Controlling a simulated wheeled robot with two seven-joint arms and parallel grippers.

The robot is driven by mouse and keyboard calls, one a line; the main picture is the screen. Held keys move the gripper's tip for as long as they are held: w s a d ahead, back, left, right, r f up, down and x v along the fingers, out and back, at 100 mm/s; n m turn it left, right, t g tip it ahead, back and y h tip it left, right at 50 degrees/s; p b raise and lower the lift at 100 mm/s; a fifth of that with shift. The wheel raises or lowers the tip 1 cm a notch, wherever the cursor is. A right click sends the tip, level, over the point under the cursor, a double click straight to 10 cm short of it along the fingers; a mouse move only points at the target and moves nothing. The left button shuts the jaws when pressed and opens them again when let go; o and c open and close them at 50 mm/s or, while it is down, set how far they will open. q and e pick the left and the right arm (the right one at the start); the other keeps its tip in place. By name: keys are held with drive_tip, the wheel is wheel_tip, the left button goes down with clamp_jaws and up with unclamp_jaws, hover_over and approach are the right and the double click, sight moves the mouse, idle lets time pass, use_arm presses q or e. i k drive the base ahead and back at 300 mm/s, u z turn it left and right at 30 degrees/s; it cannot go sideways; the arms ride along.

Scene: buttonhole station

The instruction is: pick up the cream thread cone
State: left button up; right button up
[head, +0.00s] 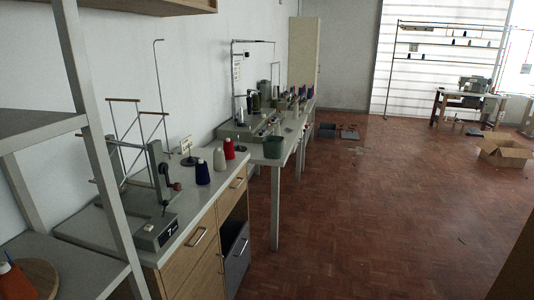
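The cream thread cone (219,159) stands upright on the grey-topped cabinet (207,217) at the left of the head view. It is between a dark blue cone (202,172) on its left and a red cone (229,149) behind it on its right. The cones stand close together near the cabinet's front edge. Neither of my grippers shows in this view.
A grey winding machine (150,205) stands left of the cones. A grey shelf unit (75,125) blocks the near left. The brown floor (380,220) is mostly open; a cardboard box (503,153) lies far right.

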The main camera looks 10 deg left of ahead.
sight(219, 162)
drive_tip(key=z, duration=0.65)
drive_tip(key=i, duration=1.95)
drive_tip(key=u, duration=0.25)
drive_tip(key=i, duration=1.5)
drive_tip(key=u, duration=1.2)
